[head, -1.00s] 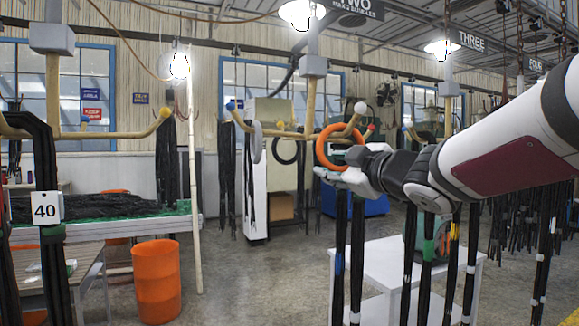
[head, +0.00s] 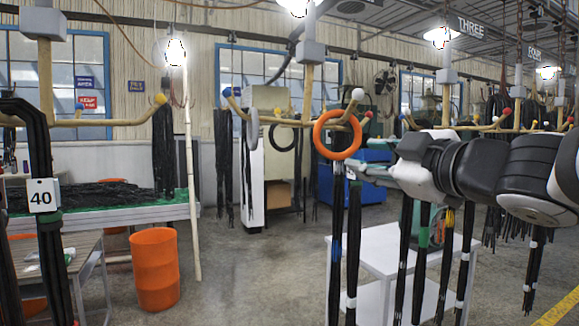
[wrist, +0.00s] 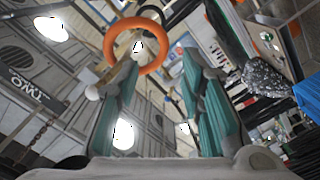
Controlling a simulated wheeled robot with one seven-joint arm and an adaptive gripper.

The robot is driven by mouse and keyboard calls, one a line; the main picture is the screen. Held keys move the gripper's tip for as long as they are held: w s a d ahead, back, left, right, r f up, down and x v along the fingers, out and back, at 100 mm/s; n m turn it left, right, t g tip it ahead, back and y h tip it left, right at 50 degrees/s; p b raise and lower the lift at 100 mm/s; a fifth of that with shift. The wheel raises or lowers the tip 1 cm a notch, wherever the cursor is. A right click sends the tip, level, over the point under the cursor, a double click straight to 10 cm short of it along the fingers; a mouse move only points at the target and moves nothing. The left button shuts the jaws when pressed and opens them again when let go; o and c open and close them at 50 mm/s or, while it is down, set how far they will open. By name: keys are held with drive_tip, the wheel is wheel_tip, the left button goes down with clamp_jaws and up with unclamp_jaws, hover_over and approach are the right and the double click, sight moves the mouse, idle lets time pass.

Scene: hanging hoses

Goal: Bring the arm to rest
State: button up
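An orange ring (head: 319,135) hangs on a yellow arm of the hose rack (head: 300,132), by a white ball tip (head: 358,94). My gripper (head: 353,169) is just right of and below the ring in the head view, with its fingers pointing left. In the wrist view the two teal-padded fingers are apart, with nothing held between them (wrist: 160,70). The ring also shows in the wrist view (wrist: 109,42), beyond the left finger's tip. It looks free of the fingers. My arm reaches in from the right edge.
Black hoses (head: 337,250) hang below the ring and gripper. A white table (head: 385,250) stands beneath. An orange bin (head: 155,268) and a hose-laden bench (head: 100,205) are at left. A white pole (head: 191,170) stands between. The floor in the middle is clear.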

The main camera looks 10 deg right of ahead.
drive_tip(key=s+d+f+m+g+h, duration=0.2)
drive_tip(key=s+d+f+m+h, duration=0.15)
drive_tip(key=f+m, duration=0.2)
drive_tip(key=s+d+f+m+g+h, duration=0.3)
drive_tip(key=s+f+m+h, duration=0.15)
drive_tip(key=f, duration=0.25)
drive_tip(key=s+a+f+m+g+y, duration=0.1)
drive_tip(key=s+a+f+g, duration=0.2)
drive_tip(key=s+f, duration=0.3)
drive_tip(key=s+a+f+m+g+y, duration=0.1)
drive_tip(key=s+a+f+m+g, duration=0.1)
drive_tip(key=s+a+f+g, duration=0.2)
drive_tip(key=s+f, duration=0.3)
drive_tip(key=s, duration=0.2)
drive_tip(key=shift+f+g+y, duration=0.2)
drive_tip(key=shift+g+y, duration=0.1)
drive_tip(key=shift+y, duration=0.1)
drive_tip(key=shift+s, duration=0.1)
